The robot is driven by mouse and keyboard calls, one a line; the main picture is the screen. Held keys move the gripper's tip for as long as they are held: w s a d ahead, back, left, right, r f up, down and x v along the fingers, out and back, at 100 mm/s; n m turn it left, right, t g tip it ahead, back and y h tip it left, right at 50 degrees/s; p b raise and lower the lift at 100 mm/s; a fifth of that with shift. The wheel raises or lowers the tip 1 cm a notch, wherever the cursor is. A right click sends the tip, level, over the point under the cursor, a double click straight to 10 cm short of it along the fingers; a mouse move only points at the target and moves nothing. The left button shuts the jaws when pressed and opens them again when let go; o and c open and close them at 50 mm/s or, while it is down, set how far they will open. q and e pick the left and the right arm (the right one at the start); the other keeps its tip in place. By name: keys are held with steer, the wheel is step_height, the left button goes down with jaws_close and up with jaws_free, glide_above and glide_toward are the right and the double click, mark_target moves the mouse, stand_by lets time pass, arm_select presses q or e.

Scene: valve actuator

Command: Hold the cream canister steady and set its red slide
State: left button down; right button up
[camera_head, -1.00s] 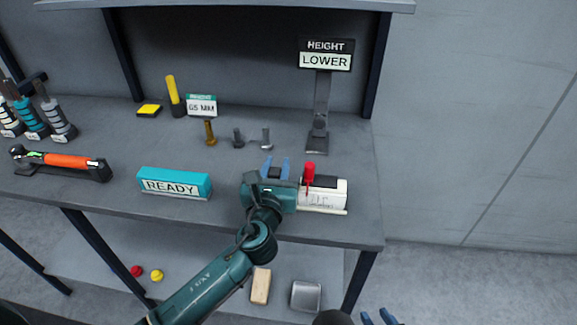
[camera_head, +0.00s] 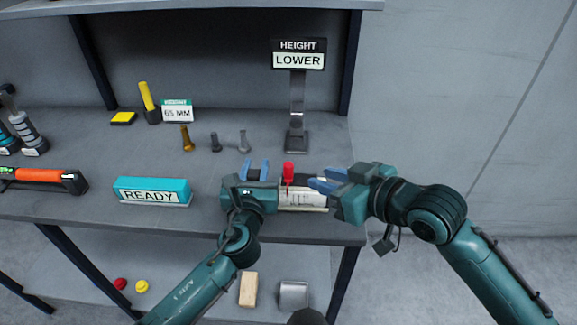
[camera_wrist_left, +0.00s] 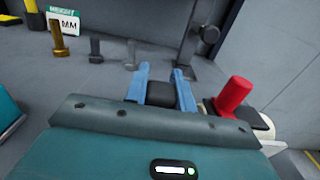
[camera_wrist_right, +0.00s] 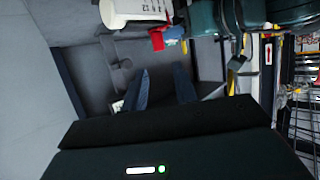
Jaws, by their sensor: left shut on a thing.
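The cream canister (camera_head: 305,197) lies near the front edge of the bench, with a dark top. Its red slide (camera_head: 288,172) stands upright on it and also shows in the left wrist view (camera_wrist_left: 234,95). My left gripper (camera_head: 255,170) is at the canister's left end, its blue fingers closed around a dark block (camera_wrist_left: 161,95). My right gripper (camera_head: 324,180) is at the canister's right end, fingers apart and pointing left towards the red slide. In the right wrist view its fingers (camera_wrist_right: 160,86) have nothing visible between them. The canister's right end is partly hidden.
A sign reading HEIGHT LOWER (camera_head: 298,54) stands behind the canister. A card reading 65 MM (camera_head: 178,111) is at the back. A teal READY block (camera_head: 152,191) lies to the left. Several bolts (camera_head: 215,142) stand behind my left gripper. A lower shelf holds small items.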

mark_target(290, 164)
steer(key=x, duration=1.2)
steer(key=shift+f, duration=0.1)
steer(key=shift+d, duration=0.1)
steer(key=shift+c, duration=0.2)
jaws_close()
steer(key=shift+d, duration=0.1)
